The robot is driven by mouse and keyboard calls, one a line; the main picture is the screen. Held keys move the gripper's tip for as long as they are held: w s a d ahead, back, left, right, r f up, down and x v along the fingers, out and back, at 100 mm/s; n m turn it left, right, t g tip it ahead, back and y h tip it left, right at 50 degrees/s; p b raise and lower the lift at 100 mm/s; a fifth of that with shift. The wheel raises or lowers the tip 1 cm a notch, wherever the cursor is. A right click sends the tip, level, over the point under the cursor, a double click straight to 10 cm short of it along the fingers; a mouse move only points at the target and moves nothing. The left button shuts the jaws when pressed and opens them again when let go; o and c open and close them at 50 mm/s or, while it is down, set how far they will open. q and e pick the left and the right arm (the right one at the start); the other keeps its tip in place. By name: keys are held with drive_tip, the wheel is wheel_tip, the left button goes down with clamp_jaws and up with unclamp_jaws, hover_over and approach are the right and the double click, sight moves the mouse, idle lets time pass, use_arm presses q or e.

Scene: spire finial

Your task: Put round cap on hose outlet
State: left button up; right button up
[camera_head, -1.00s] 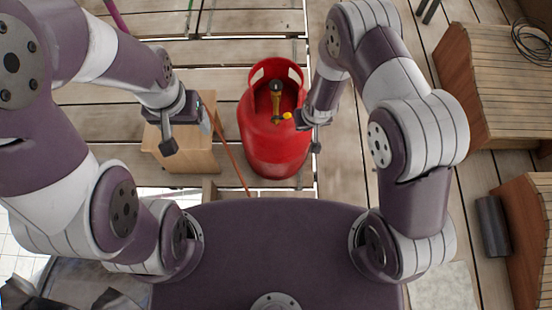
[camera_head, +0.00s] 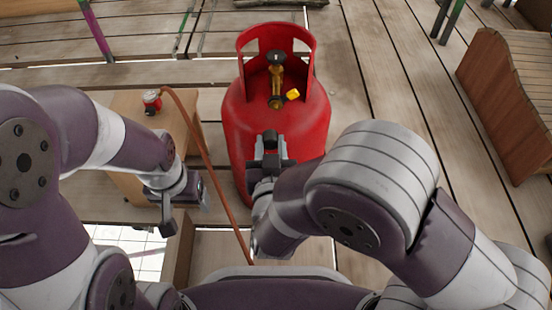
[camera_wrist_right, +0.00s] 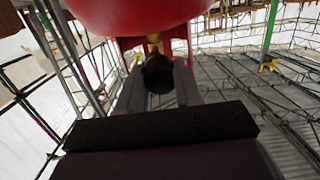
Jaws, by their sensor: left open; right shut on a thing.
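A red gas cylinder (camera_head: 278,120) stands in the middle. Its brass valve (camera_head: 276,82) sits inside the open collar, with a dark knob (camera_head: 277,57) on top and a yellow piece (camera_head: 293,94) at the right side. The brass hose outlet (camera_head: 277,103) points towards me. My right gripper (camera_head: 270,141) is in front of the cylinder, below the valve, shut on a dark round cap, which shows between its fingers in the right wrist view (camera_wrist_right: 158,74). The cap is apart from the outlet. My left gripper (camera_head: 188,207) is open and empty, to the left of the cylinder.
A wooden box (camera_head: 128,105) left of the cylinder bears a red regulator (camera_head: 152,98). An orange-brown hose (camera_head: 205,150) runs from it past the cylinder's left side. Wooden benches (camera_head: 500,105) stand at the right. The plank floor between is clear.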

sight(276, 109)
drive_tip(key=shift+d+r+t+h, duration=0.3)
drive_tip(key=shift+d+r+t, duration=0.35)
drive_tip(key=shift+r, duration=0.25)
drive_tip(key=shift+a, duration=0.1)
drive_tip(key=shift+w+f+b, duration=0.1)
drive_tip(key=shift+w+b, duration=0.25)
drive_tip(key=shift+w, duration=0.95)
drive_tip(key=shift+w+b, duration=0.3)
drive_tip(key=shift+w, duration=1.3)
drive_tip(key=shift+p, duration=0.65)
drive_tip(key=shift+w, duration=0.5)
drive_tip(key=o, duration=1)
drive_tip(key=shift+o, duration=0.2)
